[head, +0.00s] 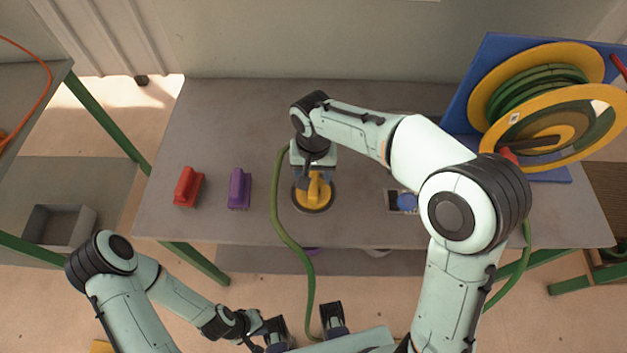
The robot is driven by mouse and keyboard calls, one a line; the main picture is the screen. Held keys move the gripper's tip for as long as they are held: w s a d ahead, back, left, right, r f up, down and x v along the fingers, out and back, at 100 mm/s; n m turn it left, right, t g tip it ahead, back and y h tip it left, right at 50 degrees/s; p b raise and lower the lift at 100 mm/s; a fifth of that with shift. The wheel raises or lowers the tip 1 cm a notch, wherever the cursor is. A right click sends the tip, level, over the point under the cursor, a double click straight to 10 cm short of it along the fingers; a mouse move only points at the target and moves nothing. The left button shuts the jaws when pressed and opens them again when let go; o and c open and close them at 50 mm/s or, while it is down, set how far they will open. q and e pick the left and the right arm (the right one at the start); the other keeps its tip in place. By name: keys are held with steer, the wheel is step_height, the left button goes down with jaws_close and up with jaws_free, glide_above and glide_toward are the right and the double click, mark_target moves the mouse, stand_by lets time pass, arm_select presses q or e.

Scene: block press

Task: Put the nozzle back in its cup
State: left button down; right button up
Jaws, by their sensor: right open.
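A yellow piece that looks like the nozzle (315,194) stands in a round, dark-rimmed cup (312,208) on the grey table. My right gripper (314,178) is directly above it, pointing down, with open jaws close about its top; whether they touch it I cannot tell. The green hose (288,236) runs from beside the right gripper over the table's front edge; its end there is hidden. My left gripper (305,327) is open at the bottom, below the table's front edge, and the hose passes between its fingers in the picture.
A red block (188,188) and a purple block (239,189) stand on the grey table (220,130) to the left. A yellow-flanged hose reel (545,105) is at the right. A small pad with a blue disc (407,202) lies partly behind my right arm. The table's back left is clear.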

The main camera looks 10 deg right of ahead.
mark_target(314, 184)
step_height(314, 184, up, 7)
steer(key=shift+f+p, duration=0.15)
steer(key=shift+p, duration=0.25)
stand_by(0.4)
